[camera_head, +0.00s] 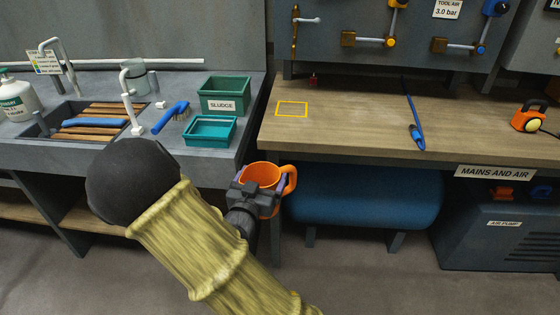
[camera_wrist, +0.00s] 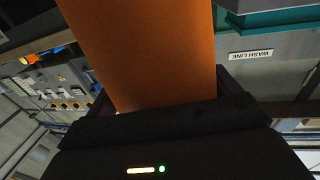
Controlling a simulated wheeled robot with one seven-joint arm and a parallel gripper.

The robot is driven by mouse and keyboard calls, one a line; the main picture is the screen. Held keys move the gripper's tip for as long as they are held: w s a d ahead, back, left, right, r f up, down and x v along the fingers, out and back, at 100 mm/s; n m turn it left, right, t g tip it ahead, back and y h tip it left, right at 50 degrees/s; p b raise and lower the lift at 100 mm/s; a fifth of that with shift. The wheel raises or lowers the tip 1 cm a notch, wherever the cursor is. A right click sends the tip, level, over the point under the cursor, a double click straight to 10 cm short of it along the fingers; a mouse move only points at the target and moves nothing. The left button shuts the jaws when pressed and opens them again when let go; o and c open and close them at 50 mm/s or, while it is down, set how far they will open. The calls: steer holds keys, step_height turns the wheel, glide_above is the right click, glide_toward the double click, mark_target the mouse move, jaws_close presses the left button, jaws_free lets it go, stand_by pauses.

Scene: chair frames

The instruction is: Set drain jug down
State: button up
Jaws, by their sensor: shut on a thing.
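The orange drain jug (camera_head: 258,176) is upright in the head view, its handle on the right. My gripper (camera_head: 257,198) is shut on the jug's body and holds it in front of the bench's front edge, near the gap between sink counter and bench. In the wrist view the jug (camera_wrist: 145,50) fills the middle, between the fingers of my gripper (camera_wrist: 160,100). A yellow square outline (camera_head: 292,109) is marked on the wooden bench top (camera_head: 350,125), beyond the jug and to its right. The square is empty. The jug's contents cannot be made out.
A teal tray (camera_head: 209,131) and a green sludge bin (camera_head: 224,95) stand on the sink counter at left. A small red item (camera_head: 314,80) stands behind the square. A blue tool (camera_head: 416,135) lies farther right. A blue tank (camera_head: 365,195) sits under the bench.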

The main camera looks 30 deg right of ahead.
steer(key=s+a+f+n+t+y, duration=0.1)
steer(key=a+f, duration=0.2)
steer(key=f, duration=0.6)
steer(key=s+a+f+n+t+y, duration=0.1)
steer(key=a+f, duration=0.3)
steer(key=f, duration=0.6)
steer(key=shift+s+n+y, duration=0.3)
steer(key=shift+s+y, duration=0.4)
steer(key=shift+s, duration=0.05)
